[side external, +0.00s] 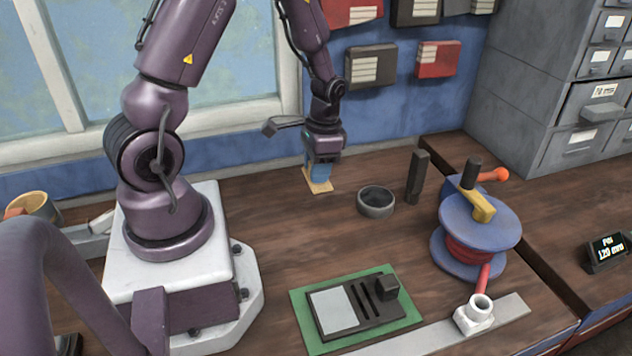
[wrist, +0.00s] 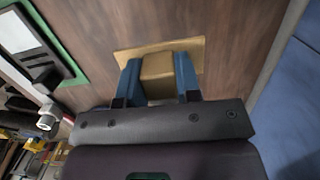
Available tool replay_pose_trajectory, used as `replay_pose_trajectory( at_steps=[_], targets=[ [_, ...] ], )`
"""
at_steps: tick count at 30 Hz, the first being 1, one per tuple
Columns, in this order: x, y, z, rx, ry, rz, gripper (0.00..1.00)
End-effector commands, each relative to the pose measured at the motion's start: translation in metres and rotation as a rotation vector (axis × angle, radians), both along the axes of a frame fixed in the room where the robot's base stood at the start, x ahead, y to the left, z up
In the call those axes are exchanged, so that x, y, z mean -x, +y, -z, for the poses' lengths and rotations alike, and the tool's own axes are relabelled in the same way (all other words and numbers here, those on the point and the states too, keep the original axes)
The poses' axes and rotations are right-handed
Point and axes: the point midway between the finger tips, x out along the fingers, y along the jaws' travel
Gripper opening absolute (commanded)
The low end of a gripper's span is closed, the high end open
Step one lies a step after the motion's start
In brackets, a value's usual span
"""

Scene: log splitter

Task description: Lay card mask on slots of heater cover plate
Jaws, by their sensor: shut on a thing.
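The card mask (side external: 319,187) is a tan flat card at the back of the wooden bench, near the wall. In the wrist view it shows a raised block (wrist: 158,66) on the card. My gripper (side external: 320,172) points down, its blue fingers shut on both sides of that block. I cannot tell whether the card touches the bench. The heater cover plate (side external: 346,324) is dark with a light grey panel, narrow dark slots (side external: 367,298) and a black block at its right end. It lies on a green mat, apart from the mask; part of it shows in the wrist view (wrist: 72,67).
A dark round bowl (side external: 376,204) and an upright dark block (side external: 418,176) stand right of my gripper. A blue spool with red winding (side external: 480,232) stands farther right. A grey metal strip (side external: 410,343) lies in front of the mat. Bare bench lies between mask and plate.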

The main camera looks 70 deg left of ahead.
Motion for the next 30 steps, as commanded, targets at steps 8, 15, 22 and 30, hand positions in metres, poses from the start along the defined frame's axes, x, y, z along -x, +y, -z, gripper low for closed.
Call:
replay_pose_trajectory(
  at_steps=[8,15,22,30],
  targets=[
    [-0.021,-0.081,0.006,0.002,0.003,0.254,0.09],
    [-0.016,-0.195,0.023,0.004,0.005,0.351,0.09],
    [-0.003,-0.247,0.029,0.002,0.002,0.199,0.09],
    [-0.006,-0.250,0.029,0.001,0.000,0.007,0.09]
  ],
)
